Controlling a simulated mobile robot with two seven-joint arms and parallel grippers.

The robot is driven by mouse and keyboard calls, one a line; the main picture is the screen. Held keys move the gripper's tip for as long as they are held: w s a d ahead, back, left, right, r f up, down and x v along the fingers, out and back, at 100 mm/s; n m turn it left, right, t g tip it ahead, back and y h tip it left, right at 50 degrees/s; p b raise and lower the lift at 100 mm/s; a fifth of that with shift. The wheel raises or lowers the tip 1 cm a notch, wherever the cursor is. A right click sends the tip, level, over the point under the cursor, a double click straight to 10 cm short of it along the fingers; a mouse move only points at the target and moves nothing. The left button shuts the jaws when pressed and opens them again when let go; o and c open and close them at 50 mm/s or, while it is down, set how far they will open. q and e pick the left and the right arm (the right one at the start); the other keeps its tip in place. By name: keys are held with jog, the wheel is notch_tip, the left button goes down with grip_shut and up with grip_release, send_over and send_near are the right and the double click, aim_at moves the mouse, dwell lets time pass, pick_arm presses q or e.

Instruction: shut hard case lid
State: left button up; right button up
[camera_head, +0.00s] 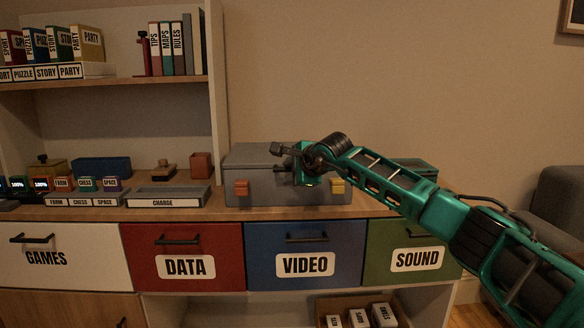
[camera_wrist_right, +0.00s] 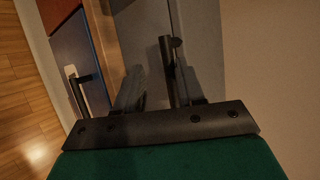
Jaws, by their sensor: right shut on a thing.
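The grey hard case (camera_head: 268,190) stands on the wooden cabinet top, with an orange latch (camera_head: 241,188) and a yellow latch (camera_head: 338,187) on its front. Its lid (camera_head: 252,158) looks lowered over the body; I cannot tell whether it is fully shut. In the right wrist view the two dark fingers (camera_wrist_right: 152,75) lie against the grey case surface (camera_wrist_right: 205,50). My left gripper is out of view.
A grey CHARGE tray (camera_head: 166,202) is left of the case, and a green box (camera_head: 415,168) is behind my right arm. Drawers labelled DATA (camera_head: 185,265), VIDEO (camera_head: 303,264) and SOUND (camera_head: 416,260) are below. The wall above the case is clear.

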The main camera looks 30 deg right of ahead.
jog(key=o, duration=0.3)
notch_tip(320, 180, down, 2)
jog(key=shift+s+f+g, duration=0.1)
jog(key=shift+g, duration=0.2)
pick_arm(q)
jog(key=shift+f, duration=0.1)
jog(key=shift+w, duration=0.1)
pick_arm(e)
jog(key=shift+s+r, duration=0.15)
jog(key=shift+r, duration=0.05)
pick_arm(q)
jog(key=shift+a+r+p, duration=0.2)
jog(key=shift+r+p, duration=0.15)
jog(key=shift+p, duration=0.4)
pick_arm(e)
jog(key=v, duration=1.3)
jog(key=shift+r, duration=0.3)
